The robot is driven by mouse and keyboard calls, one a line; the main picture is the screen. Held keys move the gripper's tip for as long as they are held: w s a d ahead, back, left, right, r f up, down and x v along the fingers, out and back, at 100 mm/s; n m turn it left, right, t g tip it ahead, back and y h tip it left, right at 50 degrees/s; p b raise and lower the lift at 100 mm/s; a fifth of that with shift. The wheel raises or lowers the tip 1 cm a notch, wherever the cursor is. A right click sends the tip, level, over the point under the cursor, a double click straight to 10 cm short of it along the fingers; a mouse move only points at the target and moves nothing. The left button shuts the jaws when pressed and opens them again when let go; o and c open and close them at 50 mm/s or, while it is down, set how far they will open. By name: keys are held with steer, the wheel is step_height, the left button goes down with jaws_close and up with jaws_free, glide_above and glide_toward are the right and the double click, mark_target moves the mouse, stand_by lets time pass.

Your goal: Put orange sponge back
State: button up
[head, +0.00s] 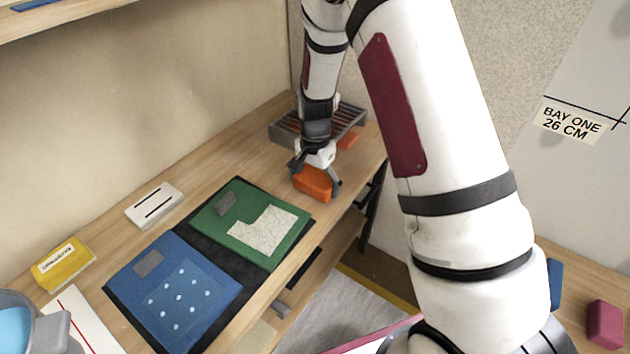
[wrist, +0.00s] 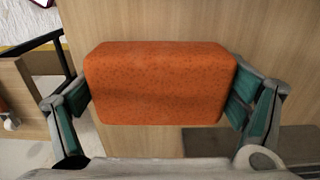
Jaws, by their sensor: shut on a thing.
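The orange sponge (head: 312,184) is a speckled orange block near the right end of the wooden bench. My gripper (head: 316,179) is shut on it from above. In the wrist view the sponge (wrist: 160,80) spans the space between the two green-padded fingers of my gripper (wrist: 163,97), one at each end. Bare wood shows behind it; I cannot tell whether it touches the bench. A grey slatted rack (head: 358,116) stands just beyond, partly hidden by my arm. A smaller orange piece (head: 348,140) shows at the rack's front edge.
A green pad (head: 240,198) and a blue pad (head: 170,308) lie on a black mat left of the sponge. A white slotted block (head: 154,205) and a yellow box (head: 64,264) stand along the wall. The bench's front edge (head: 338,219) is close to my gripper.

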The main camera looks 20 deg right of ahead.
mark_target(315, 177)
steer(key=shift+f, duration=0.2)
steer(key=o, duration=0.9)
step_height(315, 177, up, 15)
steer(key=shift+w+d+f+p, duration=0.1)
steer(key=shift+w+f+p, duration=0.1)
steer(key=shift+p, duration=0.2)
